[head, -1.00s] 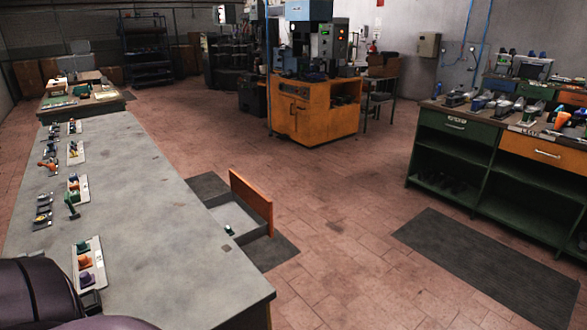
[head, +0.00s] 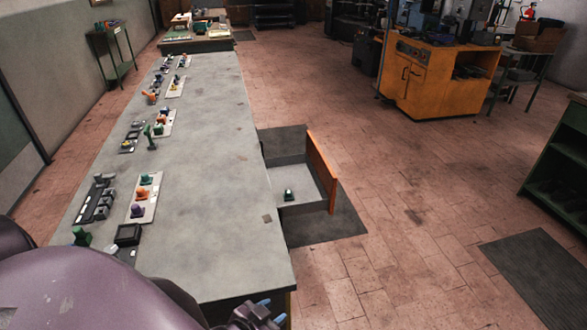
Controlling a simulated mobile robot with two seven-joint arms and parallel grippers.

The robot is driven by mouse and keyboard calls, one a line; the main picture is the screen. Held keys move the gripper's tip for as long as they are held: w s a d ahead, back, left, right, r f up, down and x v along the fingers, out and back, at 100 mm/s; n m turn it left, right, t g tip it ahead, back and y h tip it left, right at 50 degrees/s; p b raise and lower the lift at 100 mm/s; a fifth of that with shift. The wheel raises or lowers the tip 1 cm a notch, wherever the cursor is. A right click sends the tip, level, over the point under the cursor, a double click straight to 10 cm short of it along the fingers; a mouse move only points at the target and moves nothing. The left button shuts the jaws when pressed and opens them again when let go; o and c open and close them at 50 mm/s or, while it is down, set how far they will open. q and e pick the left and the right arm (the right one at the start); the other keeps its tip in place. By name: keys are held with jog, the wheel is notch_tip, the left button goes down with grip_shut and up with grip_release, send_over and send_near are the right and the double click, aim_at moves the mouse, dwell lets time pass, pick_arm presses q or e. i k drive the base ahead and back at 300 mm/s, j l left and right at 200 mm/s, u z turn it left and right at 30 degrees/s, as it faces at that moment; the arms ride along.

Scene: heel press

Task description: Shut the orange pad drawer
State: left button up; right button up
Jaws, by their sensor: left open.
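The orange-fronted drawer (head: 322,172) stands pulled out from the right side of the long grey bench. Its grey tray (head: 302,184) is open to view and holds one small dark item with a green part (head: 289,195). My left gripper (head: 272,310) shows at the bottom edge by the bench's near right corner, with blue fingertips. It is open, holds nothing that I can see, and is well apart from the drawer, on the near side of it. My purple left arm hides the near left part of the bench. My right gripper is not in view.
The grey bench top (head: 205,200) carries several small coloured tools along its left side. A dark mat (head: 340,228) lies under the drawer. The tiled floor right of the drawer is clear. An orange machine cabinet (head: 420,90) stands farther back, and a green shelf unit (head: 565,150) at right.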

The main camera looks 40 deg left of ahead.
aim_at(312, 181)
jog(key=i+l+u, duration=0.2)
jog(key=u, duration=0.25)
jog(key=i+l+u, duration=0.25)
jog(key=u, duration=0.15)
jog(key=i+l+u, duration=0.2)
jog(key=l+u, duration=0.25)
jog(key=i+l+u, duration=0.15)
jog(key=l+u, duration=0.6)
jog(key=l, duration=0.4)
jog(key=l+u, duration=0.15)
jog(key=l, duration=0.7)
jog(key=i+l, duration=0.35)
jog(key=i, duration=0.15)
jog(key=i+l+u, duration=0.1)
jog(key=i, duration=0.25)
jog(key=l, duration=0.1)
